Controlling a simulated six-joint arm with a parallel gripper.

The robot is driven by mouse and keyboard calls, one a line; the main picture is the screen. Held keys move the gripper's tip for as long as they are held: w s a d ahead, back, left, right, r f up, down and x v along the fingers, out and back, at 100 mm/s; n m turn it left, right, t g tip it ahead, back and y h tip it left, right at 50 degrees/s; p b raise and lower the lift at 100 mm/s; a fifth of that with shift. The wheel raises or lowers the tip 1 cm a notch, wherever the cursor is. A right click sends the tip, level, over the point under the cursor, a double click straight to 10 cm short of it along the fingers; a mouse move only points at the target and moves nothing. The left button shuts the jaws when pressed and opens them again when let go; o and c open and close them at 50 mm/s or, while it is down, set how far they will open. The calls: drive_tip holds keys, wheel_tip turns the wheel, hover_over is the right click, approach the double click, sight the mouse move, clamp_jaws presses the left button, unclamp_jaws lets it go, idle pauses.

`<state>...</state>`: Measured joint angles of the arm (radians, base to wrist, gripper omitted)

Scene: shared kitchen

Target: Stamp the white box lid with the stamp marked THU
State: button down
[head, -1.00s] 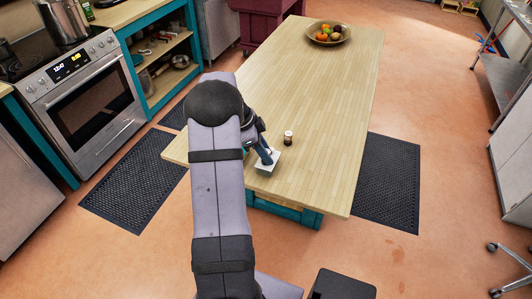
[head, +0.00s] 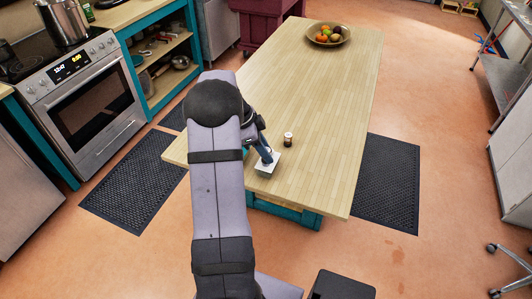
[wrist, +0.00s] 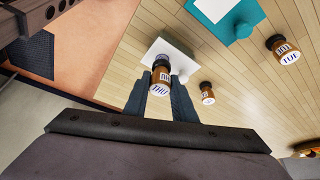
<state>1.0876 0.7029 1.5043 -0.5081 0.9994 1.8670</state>
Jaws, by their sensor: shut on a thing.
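My gripper (wrist: 166,98) is shut on a brown stamp marked THU (wrist: 160,80), with its label toward the wrist camera. The white box lid (wrist: 157,46) lies on the table just beyond the stamp in the wrist view, and the stamp overlaps its near part. I cannot tell whether they touch. In the head view my gripper (head: 265,157) points down at the white lid (head: 265,168) near the table's front edge, and the held stamp is hard to make out.
A second stamp (wrist: 207,93), its label unreadable, stands right of my gripper. A stamp marked TUE (wrist: 287,51) is farther right. A teal piece with a white top (wrist: 226,20) lies beyond the lid. A fruit bowl (head: 328,35) sits at the far end; the table's middle (head: 315,100) is clear.

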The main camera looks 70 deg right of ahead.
drive_tip(key=shift+r+p, duration=1.15)
drive_tip(key=shift+r, duration=1.5)
drive_tip(key=w+a+f+n+t+h, duration=0.1)
drive_tip(key=w+a+n+t+h, duration=0.3)
drive_tip(key=w+a+n, duration=1.35)
drive_tip(key=w+a+n+t+y, duration=0.1)
drive_tip(key=w+a+n+y, duration=0.1)
drive_tip(key=a, duration=0.8)
drive_tip(key=w+a+n+t+y, duration=0.2)
drive_tip(key=w+a+n, duration=0.2)
drive_tip(key=a, duration=0.6)
drive_tip(key=w+a+n+t+y, duration=0.2)
drive_tip(key=w+a+n, duration=0.1)
drive_tip(key=a+n, duration=0.4)
drive_tip(key=shift+w+a, duration=0.25)
drive_tip(key=shift+a, duration=1.25)
